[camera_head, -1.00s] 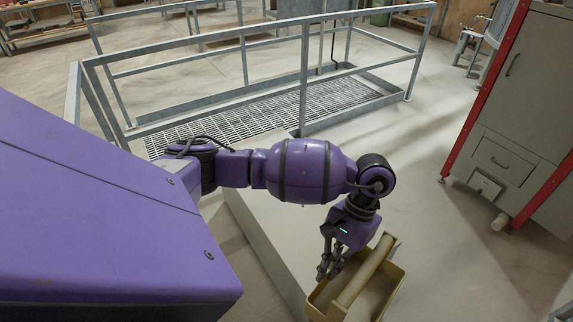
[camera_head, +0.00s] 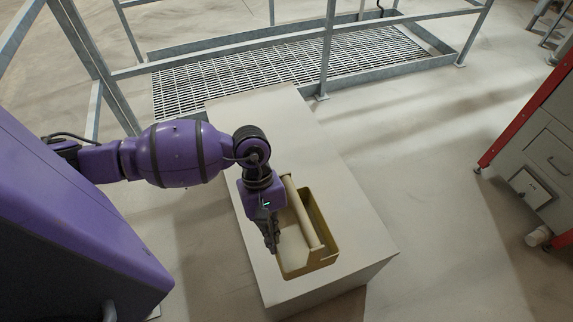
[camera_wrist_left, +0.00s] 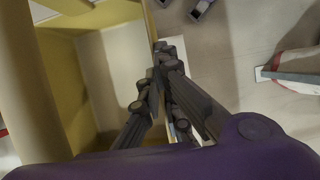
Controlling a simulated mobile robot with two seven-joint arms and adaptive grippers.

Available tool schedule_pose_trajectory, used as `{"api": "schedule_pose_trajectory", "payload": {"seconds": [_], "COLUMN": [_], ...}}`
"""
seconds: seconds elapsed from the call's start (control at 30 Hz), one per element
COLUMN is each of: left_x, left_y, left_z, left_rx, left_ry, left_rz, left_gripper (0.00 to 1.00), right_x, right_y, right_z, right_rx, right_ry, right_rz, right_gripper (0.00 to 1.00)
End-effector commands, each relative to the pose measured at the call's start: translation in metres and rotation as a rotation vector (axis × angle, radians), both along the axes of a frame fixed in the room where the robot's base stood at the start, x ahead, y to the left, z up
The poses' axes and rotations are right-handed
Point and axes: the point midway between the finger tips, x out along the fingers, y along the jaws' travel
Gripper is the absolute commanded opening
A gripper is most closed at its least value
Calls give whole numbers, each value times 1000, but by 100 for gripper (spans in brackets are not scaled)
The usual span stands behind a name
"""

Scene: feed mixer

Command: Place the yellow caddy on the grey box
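The yellow caddy (camera_head: 322,240) is an open tray with a thick pale handle bar along its middle. In the head view it is over the top of the long grey box (camera_head: 345,205), within its outline near the front end. I cannot tell whether it rests on the box or hangs just above. My left gripper (camera_head: 272,243) is at the caddy's left side wall. In the left wrist view the fingers (camera_wrist_left: 160,62) straddle this wall and close on it, with the caddy's inside (camera_wrist_left: 105,70) to the left. My right gripper is not in view.
A metal railing (camera_head: 330,55) surrounds a floor grating (camera_head: 260,70) behind the box. A grey cabinet with a red frame (camera_head: 540,150) stands at the right. Bare floor (camera_head: 430,170) lies between the box and the cabinet.

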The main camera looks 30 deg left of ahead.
Motion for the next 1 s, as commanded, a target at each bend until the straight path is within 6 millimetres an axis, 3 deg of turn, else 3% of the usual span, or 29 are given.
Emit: {"api": "schedule_pose_trajectory", "payload": {"seconds": [0.03, 0.1, 0.23, 0.4, 0.6, 0.73, 1.0], "left_x": [-6, 2, 19, 40, 53, 62, 101], "left_y": [11, 21, 38, 50, 54, 49, 12], "left_z": [-36, -54, -77, -87, -86, -88, -110], "left_rx": [5, 6, 7, 5, 4, 0, -6], "left_ry": [16, 9, -4, -12, -17, -18, -16], "left_rz": [136, 337, 679, 995, 1161, 1193, 1193], "left_gripper": [0, 0, 0, 0, 0, 0, 0], "right_x": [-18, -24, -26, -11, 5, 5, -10], "right_y": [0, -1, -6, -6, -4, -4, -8], "right_z": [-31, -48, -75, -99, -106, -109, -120], "right_rx": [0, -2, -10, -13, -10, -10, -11], "right_ry": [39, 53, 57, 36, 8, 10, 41], "right_rz": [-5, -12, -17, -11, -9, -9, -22], "right_gripper": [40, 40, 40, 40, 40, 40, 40]}}
